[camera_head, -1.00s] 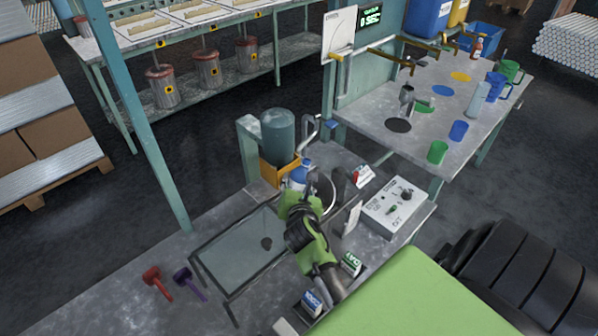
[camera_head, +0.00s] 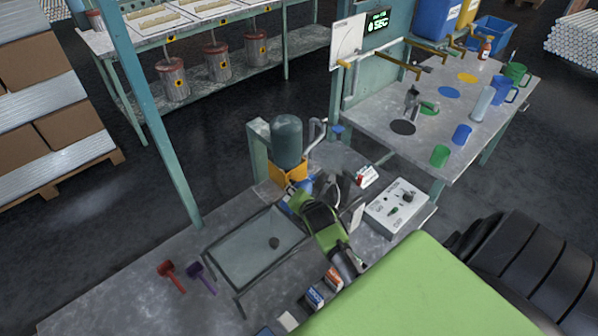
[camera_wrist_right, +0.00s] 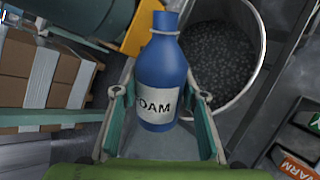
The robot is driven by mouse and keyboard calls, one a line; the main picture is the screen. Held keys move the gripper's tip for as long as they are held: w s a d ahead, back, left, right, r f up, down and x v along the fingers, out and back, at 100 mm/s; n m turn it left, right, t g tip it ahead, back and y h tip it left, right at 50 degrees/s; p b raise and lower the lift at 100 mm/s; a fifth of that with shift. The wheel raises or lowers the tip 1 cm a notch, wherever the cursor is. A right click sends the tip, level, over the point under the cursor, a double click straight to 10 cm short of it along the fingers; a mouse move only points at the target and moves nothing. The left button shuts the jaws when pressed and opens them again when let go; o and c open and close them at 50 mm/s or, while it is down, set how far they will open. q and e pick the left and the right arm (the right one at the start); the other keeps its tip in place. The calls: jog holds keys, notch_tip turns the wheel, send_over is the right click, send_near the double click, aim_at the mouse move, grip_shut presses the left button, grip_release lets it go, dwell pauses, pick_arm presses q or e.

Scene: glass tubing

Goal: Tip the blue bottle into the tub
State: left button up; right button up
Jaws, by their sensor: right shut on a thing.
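My right gripper (camera_wrist_right: 160,106) is shut on the blue bottle (camera_wrist_right: 166,70), with one finger on each side of it. The bottle has a blue cap and a white label, on which the letters "OAM" show. Beside the bottle in the right wrist view is a round, pale-rimmed tub (camera_wrist_right: 222,60) with dark granules in it. In the head view my right gripper (camera_head: 304,203) is near the yellow bracket, and hides most of the bottle and tub. My left gripper is not in view.
A glass-like shallow basin (camera_head: 240,252) lies left of my arm. A dark cylinder (camera_head: 287,141) stands in a yellow bracket (camera_head: 290,171) behind the gripper. A control box (camera_head: 398,207) is at the right. Red (camera_head: 170,275) and purple (camera_head: 201,278) tools lie on the bench's left.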

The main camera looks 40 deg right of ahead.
jog(key=shift+p, duration=0.3)
jog(key=shift+f+m+y, duration=0.3)
jog(key=shift+y, duration=0.2)
jog(key=shift+a+f+m+g+y, duration=0.25)
jog(key=shift+f+m+y, duration=0.25)
jog(key=shift+f+y, duration=0.3)
jog(key=shift+d+y, duration=0.1)
jog(key=shift+y, duration=0.3)
jog(key=shift+f+m+y+b, duration=0.4)
jog(key=shift+y+b, duration=0.1)
jog(key=shift+b, duration=0.4)
jog(key=shift+f+m+g+y+b, duration=0.25)
jog(key=shift+y+b, duration=0.25)
jog(key=shift+b, duration=0.4)
jog(key=r+y+b, duration=0.1)
jog(key=b, duration=0.1)
jog(key=r+m+y+b, duration=0.1)
jog(key=b, duration=0.1)
jog(key=shift+d, duration=0.25)
jog(key=shift+r+m+y+b, duration=0.25)
jog(key=shift+m+y+b, duration=0.1)
jog(key=shift+y+b, duration=0.05)
